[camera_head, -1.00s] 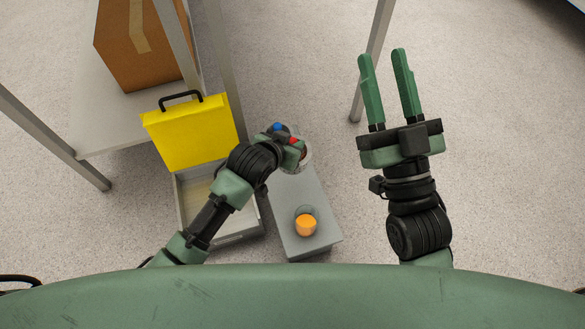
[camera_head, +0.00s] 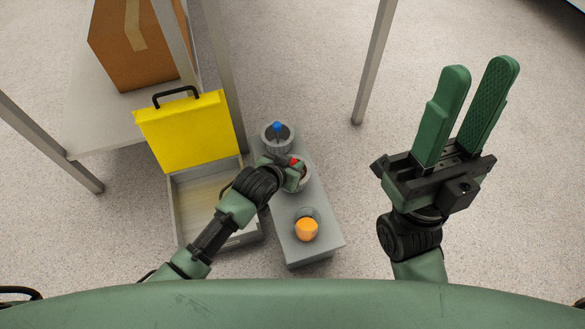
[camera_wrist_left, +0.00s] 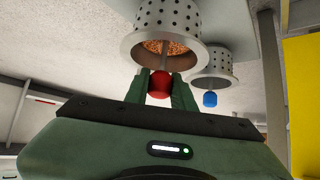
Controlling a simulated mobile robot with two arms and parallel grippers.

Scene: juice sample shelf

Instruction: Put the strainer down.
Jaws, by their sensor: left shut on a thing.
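The strainer (camera_wrist_left: 166,32) is a perforated metal cup with a flared rim, a central stem and a red knob (camera_wrist_left: 159,84). Orange bits lie inside it. My left gripper (camera_wrist_left: 160,88) is shut on the red knob. In the head view the left gripper (camera_head: 284,168) hides part of this strainer (camera_head: 304,174), over the middle of the grey block (camera_head: 291,213). I cannot tell whether its base touches the block. A similar strainer (camera_head: 278,146) with a blue knob stands behind it, apart from it. My right gripper (camera_head: 482,66) is open and empty, off to the right.
A glass with orange juice (camera_head: 306,230) stands on the near end of the block. A grey tray (camera_head: 215,235) and an upright yellow case (camera_head: 188,133) are on the left. A cardboard box (camera_head: 135,45) sits on a shelf behind. Floor on the right is clear.

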